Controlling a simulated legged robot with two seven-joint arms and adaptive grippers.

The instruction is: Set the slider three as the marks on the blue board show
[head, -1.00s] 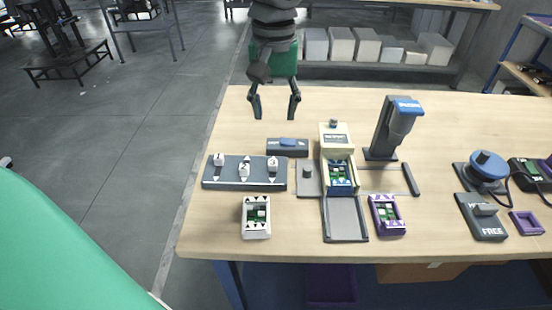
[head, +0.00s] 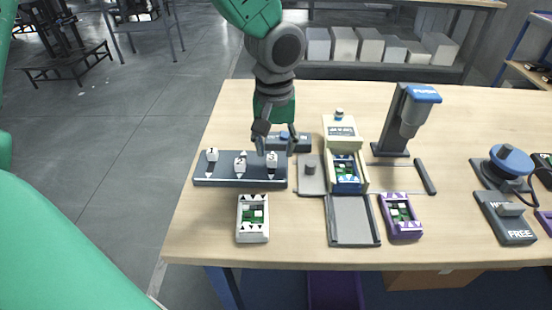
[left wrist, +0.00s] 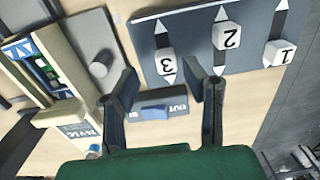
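Slider three is a white knob marked 3 (head: 272,161) at the right end of a dark grey slider panel (head: 225,181). In the left wrist view slider three (left wrist: 167,62) sits near the far end of its slot, close to the panel's far edge. The blue board (head: 346,186) lies in a beige fixture; its white marks are too small to read, and part of it shows in the left wrist view (left wrist: 19,47). My left gripper (head: 275,146) is open above slider three, fingertips on either side of it, apparently not touching. My right gripper is not in view.
Sliders 2 (head: 240,163) and 1 (head: 212,155) stand left of slider three. A dark box with a blue button (head: 300,142) is just behind the panel. A grey plate with a round knob (head: 310,172) is close on the right. A white-framed board (head: 253,220) lies in front.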

